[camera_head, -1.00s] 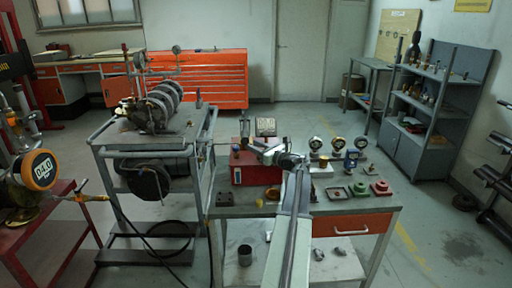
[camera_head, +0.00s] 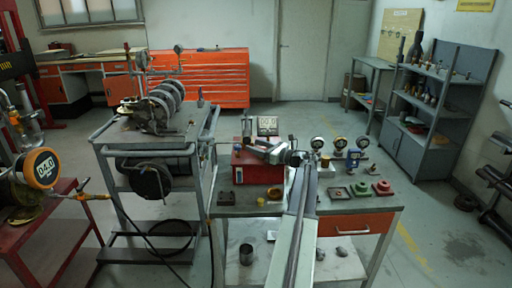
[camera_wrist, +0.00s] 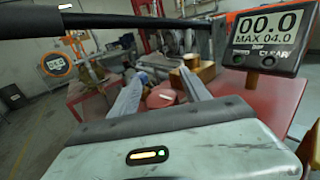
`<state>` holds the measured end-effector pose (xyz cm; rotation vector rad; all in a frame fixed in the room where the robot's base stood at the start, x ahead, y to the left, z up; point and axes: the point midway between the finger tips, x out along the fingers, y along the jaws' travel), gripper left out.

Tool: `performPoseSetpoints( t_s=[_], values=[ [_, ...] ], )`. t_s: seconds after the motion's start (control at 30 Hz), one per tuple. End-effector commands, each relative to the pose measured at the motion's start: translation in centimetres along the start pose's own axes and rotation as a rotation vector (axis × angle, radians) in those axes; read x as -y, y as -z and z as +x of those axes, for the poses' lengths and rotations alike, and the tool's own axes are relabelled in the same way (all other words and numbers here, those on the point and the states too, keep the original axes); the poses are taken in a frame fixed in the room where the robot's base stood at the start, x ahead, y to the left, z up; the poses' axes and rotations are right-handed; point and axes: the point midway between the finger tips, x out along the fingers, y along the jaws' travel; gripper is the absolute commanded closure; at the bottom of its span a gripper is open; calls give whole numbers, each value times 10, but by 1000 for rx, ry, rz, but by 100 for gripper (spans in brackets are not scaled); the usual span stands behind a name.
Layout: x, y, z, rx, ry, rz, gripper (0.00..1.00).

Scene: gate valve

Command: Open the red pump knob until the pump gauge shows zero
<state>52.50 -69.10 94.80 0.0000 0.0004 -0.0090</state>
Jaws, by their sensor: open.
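The red pump (camera_head: 257,168) is a red box on the workbench in the head view. Its gauge (camera_head: 267,126) stands above it; in the wrist view the gauge display (camera_wrist: 268,30) reads 00.0, with MAX 04.0 below. A round red knob (camera_wrist: 161,96) shows in the wrist view between the fingers of my gripper (camera_wrist: 157,78). The fingers are apart, one on each side of it; I cannot tell whether either touches it. In the head view my gripper (camera_head: 252,144) is over the pump, and I cannot make out the knob there.
A black bar (camera_wrist: 100,22) crosses the top of the wrist view, close to my gripper. A brass fitting (camera_wrist: 205,70) is just beyond the right finger. A cart (camera_head: 150,140) stands left.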

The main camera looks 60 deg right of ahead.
Motion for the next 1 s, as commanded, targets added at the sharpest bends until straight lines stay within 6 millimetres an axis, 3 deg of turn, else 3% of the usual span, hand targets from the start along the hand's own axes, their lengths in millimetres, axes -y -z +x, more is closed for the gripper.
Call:
performPoseSetpoints(
  t_s=[0.2, 0.4, 1.0],
  values=[
    [0, 0, -43, 0, 4, 0, 45],
    [0, 0, -70, 0, 2, 0, 45],
    [1, 0, -74, 0, 2, 0, 45]
  ],
)
